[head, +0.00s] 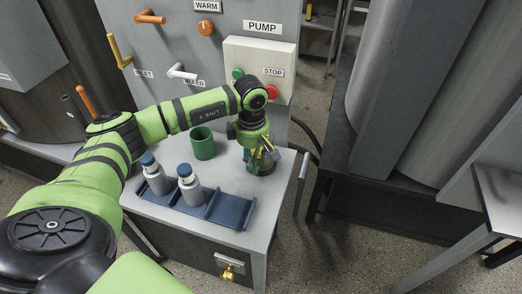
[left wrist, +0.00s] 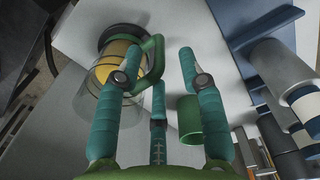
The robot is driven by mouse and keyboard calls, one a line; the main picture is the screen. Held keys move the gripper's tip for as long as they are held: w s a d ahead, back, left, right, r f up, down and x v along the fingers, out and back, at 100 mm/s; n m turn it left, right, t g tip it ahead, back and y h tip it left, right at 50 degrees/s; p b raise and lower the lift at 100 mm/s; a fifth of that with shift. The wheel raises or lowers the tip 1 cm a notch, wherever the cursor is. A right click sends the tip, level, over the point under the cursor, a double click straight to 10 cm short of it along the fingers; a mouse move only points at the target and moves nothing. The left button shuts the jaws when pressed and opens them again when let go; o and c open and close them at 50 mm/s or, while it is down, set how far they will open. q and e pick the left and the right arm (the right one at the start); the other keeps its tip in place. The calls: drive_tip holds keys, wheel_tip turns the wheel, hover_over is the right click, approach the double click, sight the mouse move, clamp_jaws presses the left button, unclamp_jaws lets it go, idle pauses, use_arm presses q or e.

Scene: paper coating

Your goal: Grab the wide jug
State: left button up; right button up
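The wide jug (head: 262,167) stands on the grey cabinet top, partly hidden under my left gripper (head: 266,150). In the left wrist view the jug (left wrist: 118,62) is clear-walled with yellow contents and a green handle (left wrist: 156,58). My left gripper (left wrist: 160,66) is open, its teal fingers spread. The handle lies between the left and right fingers, near the left fingertip. Whether a finger touches the jug I cannot tell. My right gripper is in neither view.
A green cup (head: 202,142) stands left of the jug; it also shows in the left wrist view (left wrist: 189,118). Two blue-capped bottles (head: 189,187) stand in a blue rack (head: 230,210) at the front. Behind is a pump panel with a red stop button (head: 271,92).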

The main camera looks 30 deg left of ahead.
use_arm(q)
drive_tip(key=shift+d+f, duration=0.1)
drive_tip(key=shift+f, duration=1.25)
clamp_jaws()
drive_tip(key=shift+w, duration=0.1)
drive_tip(key=shift+r, duration=0.2)
